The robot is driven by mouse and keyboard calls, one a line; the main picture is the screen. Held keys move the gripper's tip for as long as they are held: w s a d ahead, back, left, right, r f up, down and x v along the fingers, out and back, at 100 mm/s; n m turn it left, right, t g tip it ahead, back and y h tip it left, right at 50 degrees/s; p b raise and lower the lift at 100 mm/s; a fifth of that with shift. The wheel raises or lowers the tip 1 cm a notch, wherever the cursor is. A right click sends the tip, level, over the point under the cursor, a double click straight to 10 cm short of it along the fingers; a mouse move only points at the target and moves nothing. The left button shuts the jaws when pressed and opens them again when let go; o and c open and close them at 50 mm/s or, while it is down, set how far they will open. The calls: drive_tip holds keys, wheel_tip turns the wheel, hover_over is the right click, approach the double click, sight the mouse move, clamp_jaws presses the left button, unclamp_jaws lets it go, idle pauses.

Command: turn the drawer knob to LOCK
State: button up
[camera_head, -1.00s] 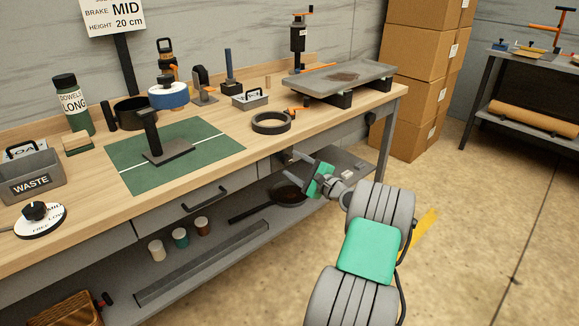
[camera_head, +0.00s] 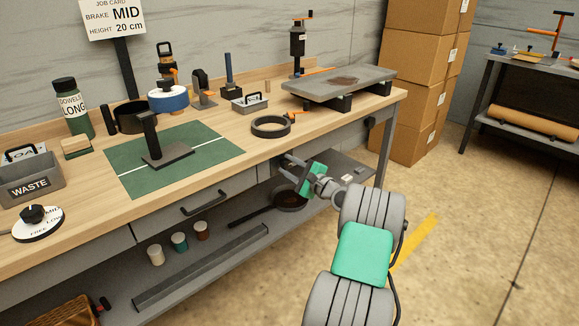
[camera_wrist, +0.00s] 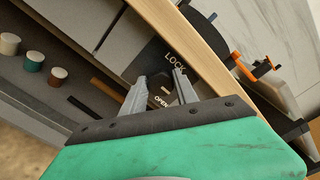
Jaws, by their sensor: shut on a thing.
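The drawer (camera_head: 165,222) under the bench top is shut, with a dark bar handle (camera_head: 205,203). To its right is a dark knob plate, which shows in the wrist view (camera_wrist: 148,62). LOCK is printed near its upper part and OPEN lower down, between my fingers. My gripper (camera_head: 281,163) reaches the plate from the front right, and in the wrist view (camera_wrist: 168,76) its two fingers straddle the plate's middle. It is shut on the drawer knob. The knob is mostly hidden by the fingers, so I cannot tell which label it points to.
The bench top edge (camera_wrist: 190,45) runs close above my fingers. A lower shelf holds a pan (camera_head: 289,199) and several small jars (camera_head: 180,242). The floor to the right is open.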

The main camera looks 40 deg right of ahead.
drive_tip(key=shift+d, duration=0.1)
clamp_jaws()
drive_tip(key=shift+f+n, duration=0.1)
drive_tip(key=shift+n, duration=0.2)
drive_tip(key=n+b, duration=0.2)
drive_tip(key=n, duration=0.1)
drive_tip(key=shift+f+n, duration=0.15)
drive_tip(key=shift+n, duration=0.15)
drive_tip(key=n+b, duration=0.3)
drive_tip(key=n, duration=0.2)
drive_tip(key=shift+f+n, duration=0.15)
drive_tip(key=shift+n, duration=0.15)
drive_tip(key=n+b, duration=0.4)
drive_tip(key=shift+f, duration=0.1)
drive_tip(key=shift+n+b, duration=1.45)
drive_tip(key=shift+n, duration=0.65)
drive_tip(key=shift+r, duration=0.2)
drive_tip(key=o, duration=1)
unclamp_jaws()
